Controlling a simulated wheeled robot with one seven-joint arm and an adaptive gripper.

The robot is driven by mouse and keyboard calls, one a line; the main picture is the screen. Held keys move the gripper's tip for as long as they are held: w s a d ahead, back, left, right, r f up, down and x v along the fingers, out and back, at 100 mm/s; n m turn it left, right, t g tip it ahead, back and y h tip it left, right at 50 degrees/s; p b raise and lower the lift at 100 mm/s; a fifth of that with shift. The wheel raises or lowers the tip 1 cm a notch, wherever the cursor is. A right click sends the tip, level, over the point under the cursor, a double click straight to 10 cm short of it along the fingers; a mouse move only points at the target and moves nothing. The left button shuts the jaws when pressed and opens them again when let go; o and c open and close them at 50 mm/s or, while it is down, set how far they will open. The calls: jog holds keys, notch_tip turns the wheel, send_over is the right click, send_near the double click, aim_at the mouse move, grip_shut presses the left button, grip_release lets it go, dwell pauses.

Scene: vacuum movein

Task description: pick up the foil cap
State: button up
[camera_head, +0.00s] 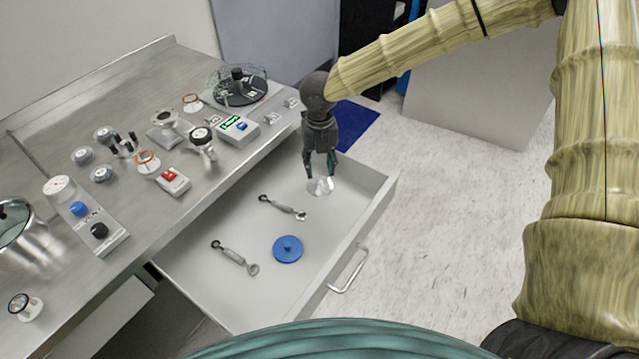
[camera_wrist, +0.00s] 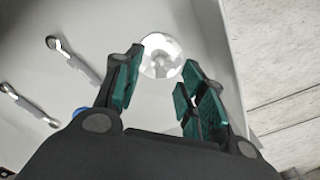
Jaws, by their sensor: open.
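The foil cap (camera_head: 320,186) is a small, shiny, silvery-white round piece lying in the open drawer, near its far right corner. In the wrist view the foil cap (camera_wrist: 161,55) shows just beyond and between the fingertips. My gripper (camera_head: 320,172) points down right above the cap. Its two green-padded fingers are spread, with nothing held between them, as the wrist view of my gripper (camera_wrist: 158,85) shows. I cannot tell whether the fingertips touch the cap. The fingers hide a little of the cap's upper part in the head view.
The drawer (camera_head: 205,297) also holds two wrench-like tools (camera_head: 283,207) (camera_head: 235,257) and a blue lidded disc (camera_head: 287,250). Its right wall stands close to the cap. The steel bench (camera_head: 130,215) on the left carries gauges, valves and switch boxes.

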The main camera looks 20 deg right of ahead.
aim_at(320, 181)
jog(key=shift+s+f, duration=0.15)
jog(key=shift+f, duration=0.1)
jog(key=shift+f+p, duration=0.3)
jog(key=shift+f, duration=2)
jog(key=c, duration=0.9)
